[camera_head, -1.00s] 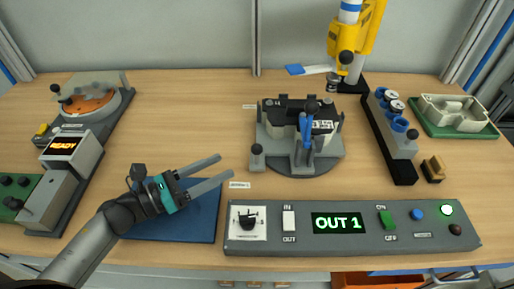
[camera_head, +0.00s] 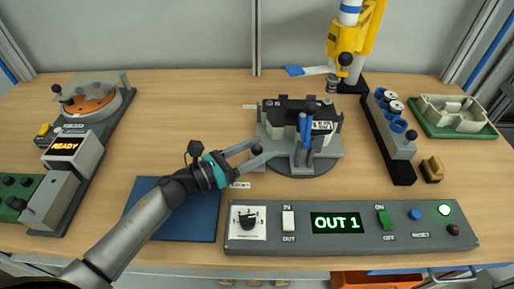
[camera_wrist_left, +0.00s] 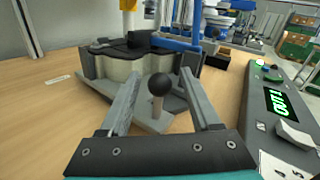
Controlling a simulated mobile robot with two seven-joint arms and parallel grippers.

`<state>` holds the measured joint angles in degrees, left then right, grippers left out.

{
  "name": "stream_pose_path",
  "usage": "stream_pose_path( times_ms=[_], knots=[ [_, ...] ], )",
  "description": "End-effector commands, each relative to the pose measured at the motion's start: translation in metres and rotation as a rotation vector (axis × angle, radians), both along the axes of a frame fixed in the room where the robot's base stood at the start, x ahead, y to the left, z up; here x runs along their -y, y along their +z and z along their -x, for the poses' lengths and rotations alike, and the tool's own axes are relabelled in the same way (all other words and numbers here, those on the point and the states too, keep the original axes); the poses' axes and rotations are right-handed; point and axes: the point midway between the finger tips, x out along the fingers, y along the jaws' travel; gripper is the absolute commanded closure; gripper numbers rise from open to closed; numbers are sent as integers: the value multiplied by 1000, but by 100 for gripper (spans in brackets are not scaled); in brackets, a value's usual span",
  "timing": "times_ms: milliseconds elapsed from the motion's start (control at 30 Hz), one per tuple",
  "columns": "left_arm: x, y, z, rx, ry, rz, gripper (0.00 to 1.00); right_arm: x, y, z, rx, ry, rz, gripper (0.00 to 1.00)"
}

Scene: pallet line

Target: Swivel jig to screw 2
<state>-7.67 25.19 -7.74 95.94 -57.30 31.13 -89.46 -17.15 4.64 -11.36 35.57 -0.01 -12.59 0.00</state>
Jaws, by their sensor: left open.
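The jig (camera_head: 298,135) stands on a round dark base in the middle of the bench, with a black and cream part and a blue clamp (camera_head: 305,130) on it. A knob with a dark ball top (camera_head: 257,150) rises from a grey plate at the jig's left front. My left gripper (camera_head: 252,152) is open at this knob. In the left wrist view the ball knob (camera_wrist_left: 159,85) stands between the two spread fingers (camera_wrist_left: 160,97), with a gap on each side. My right gripper is not in view.
A control panel (camera_head: 350,242) with a display reading OUT 1 lies in front of the jig. A yellow screwdriver unit (camera_head: 352,50) hangs behind it. A dark rack (camera_head: 392,140) and a green tray (camera_head: 450,130) are at the right. A blue mat (camera_head: 190,225) lies below my left arm.

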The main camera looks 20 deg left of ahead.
Motion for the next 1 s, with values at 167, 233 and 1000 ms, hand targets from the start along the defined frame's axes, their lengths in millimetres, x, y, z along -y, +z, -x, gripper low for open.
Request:
stream_pose_path(
  times_ms=[167, 233, 1000],
  knots=[
    [0, 0, 0, 1, 0, 1, 46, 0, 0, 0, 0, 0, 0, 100],
    [0, 0, 0, 1, 0, 1, 54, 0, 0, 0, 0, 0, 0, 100],
    [0, 0, 0, 1, 0, 1, 100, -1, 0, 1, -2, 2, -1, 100]
  ],
)
